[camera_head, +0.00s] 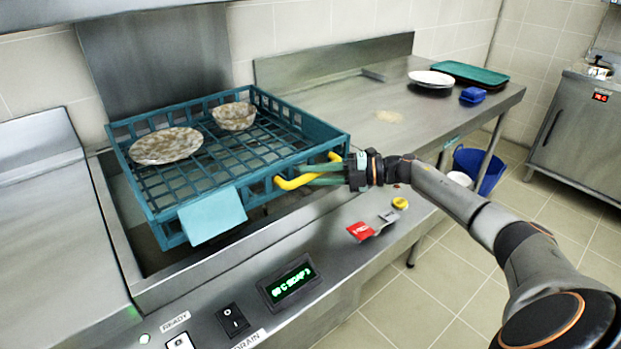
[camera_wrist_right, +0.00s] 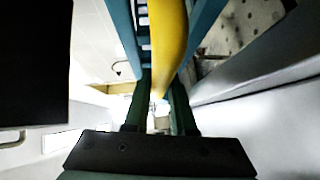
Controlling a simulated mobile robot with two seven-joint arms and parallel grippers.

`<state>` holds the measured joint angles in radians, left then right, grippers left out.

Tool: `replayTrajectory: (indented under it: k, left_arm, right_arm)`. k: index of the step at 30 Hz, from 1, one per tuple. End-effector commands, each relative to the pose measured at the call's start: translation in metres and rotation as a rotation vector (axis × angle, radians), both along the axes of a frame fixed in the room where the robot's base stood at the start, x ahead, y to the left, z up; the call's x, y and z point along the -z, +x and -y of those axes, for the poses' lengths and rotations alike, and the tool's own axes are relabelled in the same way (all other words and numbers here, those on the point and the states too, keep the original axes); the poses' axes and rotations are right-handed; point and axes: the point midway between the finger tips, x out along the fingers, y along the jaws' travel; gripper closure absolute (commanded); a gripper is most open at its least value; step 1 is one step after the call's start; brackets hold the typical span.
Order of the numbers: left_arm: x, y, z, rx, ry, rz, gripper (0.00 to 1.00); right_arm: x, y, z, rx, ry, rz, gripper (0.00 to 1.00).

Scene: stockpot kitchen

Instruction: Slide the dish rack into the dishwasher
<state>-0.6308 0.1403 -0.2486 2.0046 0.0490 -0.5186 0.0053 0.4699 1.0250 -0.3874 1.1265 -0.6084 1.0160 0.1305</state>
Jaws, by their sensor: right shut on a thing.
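The teal dish rack (camera_head: 163,232) sits at the opening of the steel dishwasher (camera_head: 185,285) in the head view, slightly tilted in the picture. It carries a speckled plate (camera_head: 166,146) and a speckled bowl (camera_head: 234,116). A yellow handle (camera_head: 287,184) is on its near right side. My right gripper (camera_head: 312,174) is shut on this handle. In the right wrist view, the yellow handle (camera_wrist_right: 168,45) runs between the fingers (camera_wrist_right: 160,105), beside blue rack bars (camera_wrist_right: 202,22). The rack hides most of the opening beneath it. My left gripper is not in view.
The steel counter (camera_head: 335,105) at right is mostly clear, with white plates (camera_head: 431,78) and a blue tub (camera_head: 472,96) farther back.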

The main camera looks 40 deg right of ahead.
Motion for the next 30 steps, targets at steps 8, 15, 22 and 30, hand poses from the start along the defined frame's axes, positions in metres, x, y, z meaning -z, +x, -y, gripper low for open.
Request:
replayTrajectory:
  k: [8, 15, 22, 30]
  left_arm:
    - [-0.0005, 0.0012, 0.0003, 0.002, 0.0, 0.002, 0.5]
    - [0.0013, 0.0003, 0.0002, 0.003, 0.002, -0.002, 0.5]
    - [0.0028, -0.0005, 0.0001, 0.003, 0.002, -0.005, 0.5]
    - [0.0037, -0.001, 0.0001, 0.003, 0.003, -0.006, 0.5]
  right_arm:
    - [-0.0003, 0.0001, 0.0011, 0.001, 0.0, 0.0, 1.0]
    - [-0.0003, 0.0001, 0.001, 0.001, -0.001, 0.001, 0.64]
    - [0.0, 0.0, 0.0007, 0.0, 0.0, 0.0, 0.47]
    - [0.0004, -0.004, 0.0056, 0.002, -0.003, -0.002, 0.47]
